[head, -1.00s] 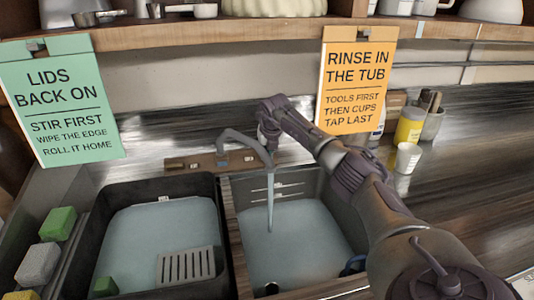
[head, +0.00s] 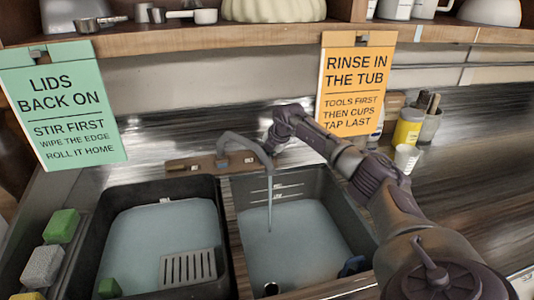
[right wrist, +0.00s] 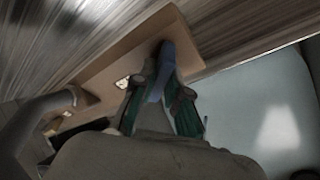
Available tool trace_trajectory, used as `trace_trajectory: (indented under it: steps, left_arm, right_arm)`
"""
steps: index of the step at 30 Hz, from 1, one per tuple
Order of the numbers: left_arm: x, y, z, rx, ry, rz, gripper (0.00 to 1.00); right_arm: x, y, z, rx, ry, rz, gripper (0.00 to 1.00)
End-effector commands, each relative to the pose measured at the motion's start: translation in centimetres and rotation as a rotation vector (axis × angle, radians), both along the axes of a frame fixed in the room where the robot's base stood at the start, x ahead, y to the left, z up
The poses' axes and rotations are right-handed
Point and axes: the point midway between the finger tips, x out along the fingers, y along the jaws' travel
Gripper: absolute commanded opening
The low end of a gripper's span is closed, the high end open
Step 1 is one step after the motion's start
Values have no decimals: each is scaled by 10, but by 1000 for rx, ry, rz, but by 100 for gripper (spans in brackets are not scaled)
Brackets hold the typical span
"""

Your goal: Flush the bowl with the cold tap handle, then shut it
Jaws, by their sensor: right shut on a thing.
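The grey tap (head: 245,145) stands on a wooden strip behind the sink, its spout bent over the right sink bowl (head: 350,215). A thin stream of water (head: 269,205) falls from it into the bowl, which holds pale blue water. My right gripper reaches in behind the spout in the head view, where its fingers are mostly hidden. In the right wrist view, my right gripper (right wrist: 161,88) is shut on the blue cold tap handle (right wrist: 166,62), with green-padded fingers on either side. The tap spout (right wrist: 40,115) shows at the left there. My left gripper is not in view.
The left basin (head: 150,225) holds water and a slotted grey rack (head: 187,267). Sponges (head: 62,224) lie on the left ledge. A yellow jar (head: 408,128) and white cup (head: 406,158) stand right of my arm. Hanging signs and a shelf (head: 200,34) are above.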

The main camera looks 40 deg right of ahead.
Motion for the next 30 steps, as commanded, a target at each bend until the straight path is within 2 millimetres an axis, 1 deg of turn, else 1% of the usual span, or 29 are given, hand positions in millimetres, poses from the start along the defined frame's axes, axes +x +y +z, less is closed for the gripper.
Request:
trace_trajectory:
  steps: [1,15,21,30]
  left_arm:
    - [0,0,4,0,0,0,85]
    - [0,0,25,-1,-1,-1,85]
    - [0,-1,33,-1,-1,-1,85]
    - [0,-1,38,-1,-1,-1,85]
  right_arm:
    - [-1,-1,2,21,-15,-38,0]
    - [-1,-1,2,239,-134,-372,0]
    - [-1,-1,2,303,-169,-472,0]
    - [-1,-1,0,352,-197,-549,0]
